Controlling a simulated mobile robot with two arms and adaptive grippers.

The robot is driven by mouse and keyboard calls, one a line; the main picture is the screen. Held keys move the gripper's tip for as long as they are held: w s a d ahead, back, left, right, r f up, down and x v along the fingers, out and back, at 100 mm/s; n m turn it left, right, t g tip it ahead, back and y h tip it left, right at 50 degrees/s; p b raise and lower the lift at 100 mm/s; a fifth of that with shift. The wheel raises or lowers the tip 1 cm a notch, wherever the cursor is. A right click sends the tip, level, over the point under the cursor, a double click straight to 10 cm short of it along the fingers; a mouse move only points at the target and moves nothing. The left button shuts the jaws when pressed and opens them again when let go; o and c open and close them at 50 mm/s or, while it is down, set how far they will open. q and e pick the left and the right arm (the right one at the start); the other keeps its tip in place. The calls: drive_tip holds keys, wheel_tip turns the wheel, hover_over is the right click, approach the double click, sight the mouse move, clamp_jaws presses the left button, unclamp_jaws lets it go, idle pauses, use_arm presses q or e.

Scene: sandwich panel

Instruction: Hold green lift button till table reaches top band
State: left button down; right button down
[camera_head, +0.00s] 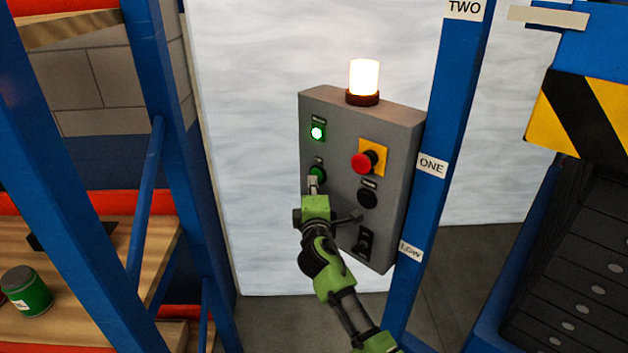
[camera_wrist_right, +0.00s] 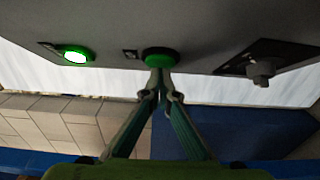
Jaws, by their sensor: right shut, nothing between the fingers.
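The grey control box (camera_head: 345,225) hangs in the middle of the head view. Its green button (camera_head: 317,172) is on the left side, below a lit green lamp (camera_head: 317,131). My right gripper (camera_head: 313,184) is shut and empty, its tips at the button's lower edge. The wrist view shows the closed tips (camera_wrist_right: 160,82) meeting the green button (camera_wrist_right: 160,57); I cannot tell how far it is pressed. The lift table (camera_head: 575,45), blue with a yellow-black edge, is at upper right. Its pale pointer (camera_head: 548,17) is roughly level with the TWO label (camera_head: 465,8). My left gripper is not in view.
The box also carries a red emergency knob (camera_head: 362,162), a black button (camera_head: 367,197) and a switch (camera_head: 365,240). A glowing beacon (camera_head: 363,80) tops it. The blue post (camera_head: 440,120) bears ONE and LOW labels. A shelf rack with a green can (camera_head: 27,290) stands left.

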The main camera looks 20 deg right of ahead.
drive_tip(key=shift+w+d, duration=0.15)
drive_tip(key=shift+d, duration=0.1)
